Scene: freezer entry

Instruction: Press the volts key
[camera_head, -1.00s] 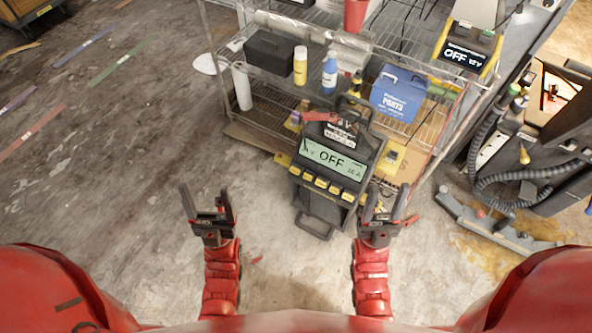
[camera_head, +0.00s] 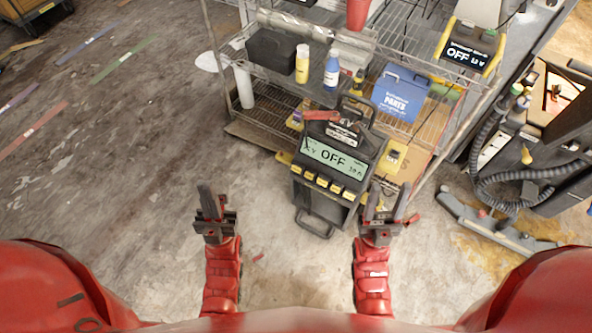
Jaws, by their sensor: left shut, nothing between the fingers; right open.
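A dark battery charger (camera_head: 343,190) stands upright on the floor in front of the wire shelf. Its lit screen (camera_head: 334,158) reads OFF. A row of several yellow keys (camera_head: 322,182) runs below the screen; their labels are too small to read, so I cannot tell which is the volts key. My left gripper (camera_head: 214,203) is shut and empty, to the left of the charger and apart from it. My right gripper (camera_head: 387,203) is open and empty, just right of the charger's lower right side; I cannot tell if it touches.
The wire shelf (camera_head: 225,62) holds a black box (camera_head: 277,50), a yellow bottle (camera_head: 302,65), a blue bottle (camera_head: 331,72) and a blue parts box (camera_head: 400,95). A second yellow-black device (camera_head: 468,50) reads OFF. A hose (camera_head: 478,170) lies right.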

